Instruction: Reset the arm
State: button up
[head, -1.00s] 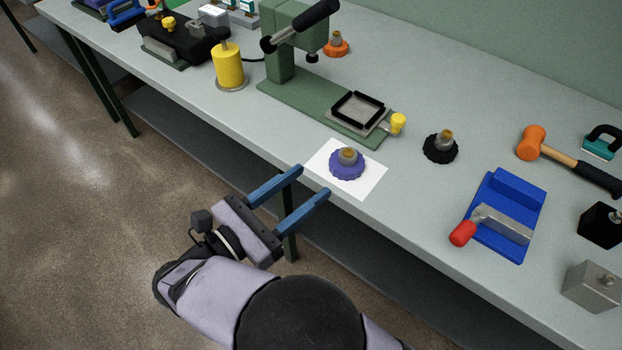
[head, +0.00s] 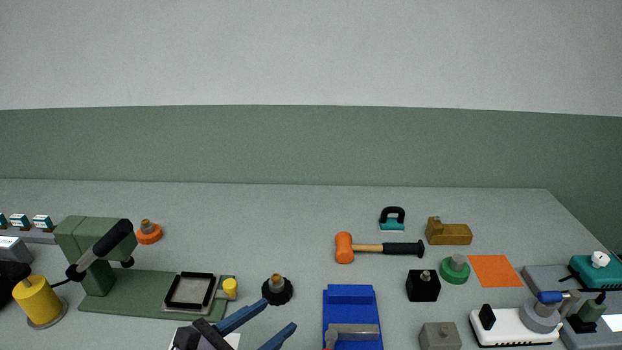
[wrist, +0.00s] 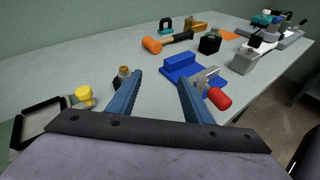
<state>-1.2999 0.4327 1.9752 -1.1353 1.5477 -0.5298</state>
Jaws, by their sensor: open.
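My gripper (head: 279,315) shows at the bottom of the head view, with its two blue fingers apart and nothing between them. In the wrist view the fingers (wrist: 161,78) are also spread and empty, reaching out over the grey bench. The arm behind the gripper is mostly cut off by the lower edge of the head view. A black knob with a brass top (head: 277,290) stands just beyond the fingertips in the head view. A blue fixture (head: 349,296) with a grey lever lies to the right of the fingers.
A green press (head: 96,250) with a black-framed plate stands at left, beside a yellow cylinder (head: 38,300). An orange mallet (head: 344,248), black block (head: 423,285) and grey block (head: 440,336) lie to the right. The bench behind the black knob is clear.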

jog(key=d+m+g+p, duration=0.1)
jog(key=d+m+g, duration=0.1)
jog(key=d, duration=0.3)
jog(key=d+m+g+p, duration=0.1)
jog(key=d+m+g, duration=0.2)
jog(key=d, duration=0.3)
jog(key=s+d+f+m+g+p, duration=0.1)
jog(key=d+m+g, duration=0.2)
jog(key=d, duration=0.3)
jog(key=shift+m+p, duration=0.3)
jog(key=shift+m, duration=0.1)
jog(key=s+d+m+g, duration=0.1)
jog(key=s+d+f+m+g+y+p, duration=0.1)
jog(key=d+m, duration=0.1)
jog(key=s+d+f+m+g, duration=0.1)
jog(key=m, duration=0.1)
jog(key=shift+s+d+g+y+p, duration=0.15)
jog(key=shift+s+g+y+p, duration=0.15)
jog(key=shift+s+d+f+m+g+y+p, duration=0.1)
jog(key=shift+s+d+m+y+p, duration=0.75)
jog(key=shift+m, duration=1.4)
jog(key=shift+s+m+g+y+p, duration=0.1)
jog(key=shift+s+m+y+p, duration=0.25)
jog(key=shift+m+y, duration=1.5)
jog(key=shift+s+d+f+m+g+y+p, duration=0.1)
jog(key=shift+s+d+m+y+p, duration=0.45)
jog(key=shift+m, duration=2.15)
jog(key=shift+s+a, duration=0.1)
